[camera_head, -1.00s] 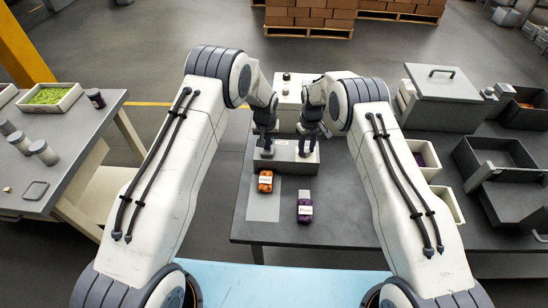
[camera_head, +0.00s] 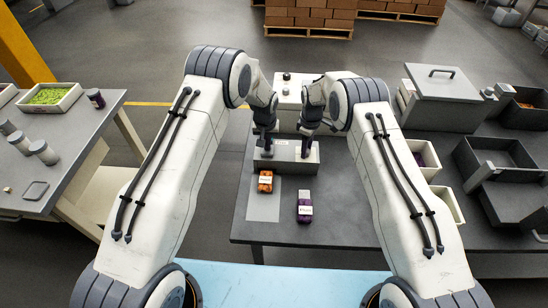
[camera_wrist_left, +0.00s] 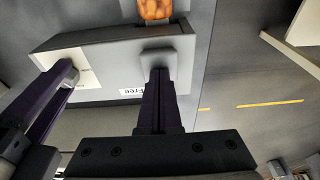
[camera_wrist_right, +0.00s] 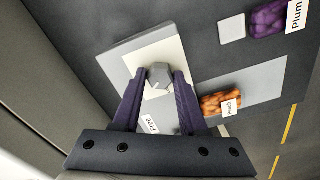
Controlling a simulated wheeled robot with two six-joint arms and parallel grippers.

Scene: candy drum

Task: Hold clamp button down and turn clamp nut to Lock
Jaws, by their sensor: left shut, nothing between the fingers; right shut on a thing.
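The grey clamp block (camera_head: 287,166) stands on the dark table, with a pale top panel. My left gripper (camera_head: 266,151) is shut and empty, pointing down at the block's left end. In the left wrist view its closed tips meet the square grey clamp button (camera_wrist_left: 168,56); how far the button is pressed cannot be told. My right gripper (camera_head: 306,151) is at the block's right end. In the right wrist view its fingers are shut on the grey hexagonal clamp nut (camera_wrist_right: 158,74). A "Free" label (camera_wrist_right: 149,124) lies beside the nut.
An orange packet (camera_head: 265,181) lies on a grey mat (camera_head: 263,208) in front of the block, with a purple packet (camera_head: 304,207) to its right. Grey bins (camera_head: 497,152) stand on the right. A side table (camera_head: 75,150) stands at left.

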